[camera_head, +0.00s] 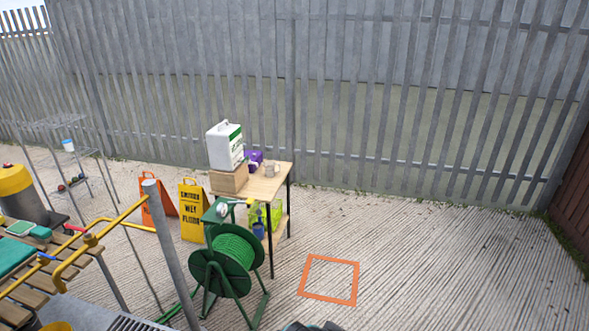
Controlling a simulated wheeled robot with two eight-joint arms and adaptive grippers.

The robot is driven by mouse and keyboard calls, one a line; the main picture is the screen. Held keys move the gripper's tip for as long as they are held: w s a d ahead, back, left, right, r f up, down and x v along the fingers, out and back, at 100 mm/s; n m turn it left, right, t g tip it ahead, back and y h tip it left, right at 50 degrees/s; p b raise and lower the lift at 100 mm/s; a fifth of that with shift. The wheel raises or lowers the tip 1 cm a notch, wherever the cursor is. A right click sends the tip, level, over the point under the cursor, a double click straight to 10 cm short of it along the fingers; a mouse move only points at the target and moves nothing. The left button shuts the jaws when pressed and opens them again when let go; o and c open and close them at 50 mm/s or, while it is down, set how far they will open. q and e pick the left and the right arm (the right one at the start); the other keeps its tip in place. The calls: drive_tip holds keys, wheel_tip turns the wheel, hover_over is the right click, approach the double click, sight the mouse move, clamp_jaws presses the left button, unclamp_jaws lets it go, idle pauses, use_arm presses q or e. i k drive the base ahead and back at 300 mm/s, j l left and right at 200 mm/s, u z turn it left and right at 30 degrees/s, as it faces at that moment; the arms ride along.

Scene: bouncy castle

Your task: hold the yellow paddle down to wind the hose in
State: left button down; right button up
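A green hose reel (207,271) stands on the decking in front of a small table, with green hose (233,250) wound on its drum. A green box-like part (219,209) sits on top of the reel frame, with a whitish fitting beside it. A small yellowish piece (249,201) shows at the right of that fitting; it is too small to tell whether it is the yellow paddle.
The wooden table (268,186) holds a white jug (225,146) on a box. Orange and yellow floor signs (191,212) stand left of it. A grey post and yellow rails (110,226) block the near left. An orange square outline (329,258) marks clear floor at right.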

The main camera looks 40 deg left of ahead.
sight(249, 201)
drive_tip(key=i+j+u, duration=0.4)
drive_tip(key=i, duration=0.35)
drive_tip(key=i+u, duration=0.35)
drive_tip(key=i, duration=0.45)
drive_tip(key=i+j+u, duration=0.1)
drive_tip(key=i+j, duration=0.2)
drive_tip(key=j, duration=0.2)
drive_tip(key=i+j+u, duration=0.1)
drive_tip(key=i+j, duration=0.25)
drive_tip(key=j, duration=0.15)
